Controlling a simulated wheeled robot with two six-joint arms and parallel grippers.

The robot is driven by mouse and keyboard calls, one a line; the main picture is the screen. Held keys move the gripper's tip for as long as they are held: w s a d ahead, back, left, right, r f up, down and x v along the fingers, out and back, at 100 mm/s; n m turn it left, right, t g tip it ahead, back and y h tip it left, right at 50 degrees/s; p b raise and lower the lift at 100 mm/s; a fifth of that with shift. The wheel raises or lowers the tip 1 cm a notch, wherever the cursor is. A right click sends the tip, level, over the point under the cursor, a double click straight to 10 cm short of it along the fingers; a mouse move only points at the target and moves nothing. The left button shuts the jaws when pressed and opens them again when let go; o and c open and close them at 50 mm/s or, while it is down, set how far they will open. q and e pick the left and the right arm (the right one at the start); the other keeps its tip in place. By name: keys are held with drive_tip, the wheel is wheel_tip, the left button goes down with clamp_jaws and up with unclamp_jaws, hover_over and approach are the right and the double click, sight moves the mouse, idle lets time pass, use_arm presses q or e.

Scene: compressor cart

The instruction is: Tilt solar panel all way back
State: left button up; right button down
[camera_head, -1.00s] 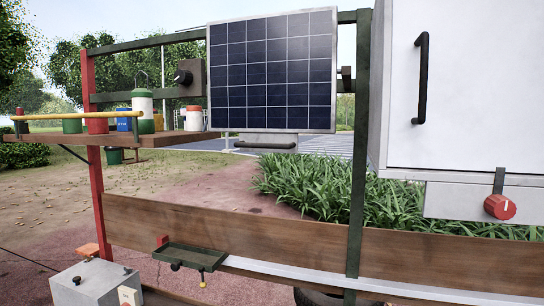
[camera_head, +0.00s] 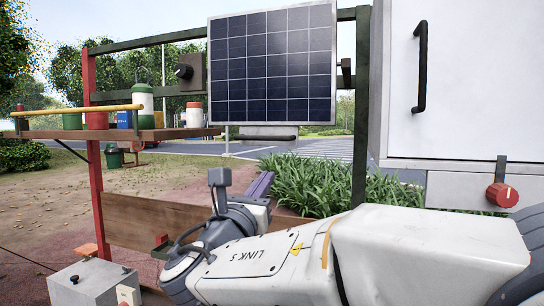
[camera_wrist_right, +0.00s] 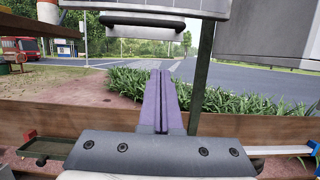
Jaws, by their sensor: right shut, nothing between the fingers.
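The solar panel (camera_head: 272,66) is a dark blue gridded panel in a silver frame, mounted on the cart's green rail frame. It stands nearly upright. A dark handle bar (camera_head: 268,137) runs along a grey plate just under its lower edge. In the right wrist view the handle bar (camera_wrist_right: 145,33) is near the top, and only the panel's lower edge (camera_wrist_right: 215,8) shows. My right gripper (camera_head: 263,184) is below the panel and handle, apart from both. Its purple-lined fingers (camera_wrist_right: 163,100) are shut together and empty, pointing away toward the grass. My left gripper is out of view.
A white cabinet (camera_head: 460,90) with a black handle and red knob (camera_head: 502,195) stands right of the panel. A shelf (camera_head: 120,134) with bottles and a yellow rail is at left. A wooden board (camera_head: 150,222) runs below. A grey box (camera_head: 95,284) sits lower left.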

drive_tip(key=shift+a+r, duration=0.2)
drive_tip(key=shift+r, duration=0.1)
drive_tip(key=w+d+r+p, duration=0.2)
drive_tip(key=w+r+p, duration=0.3)
drive_tip(key=w+p, duration=0.1)
drive_tip(key=shift+p, duration=0.85)
drive_tip(key=shift+s+r, duration=0.1)
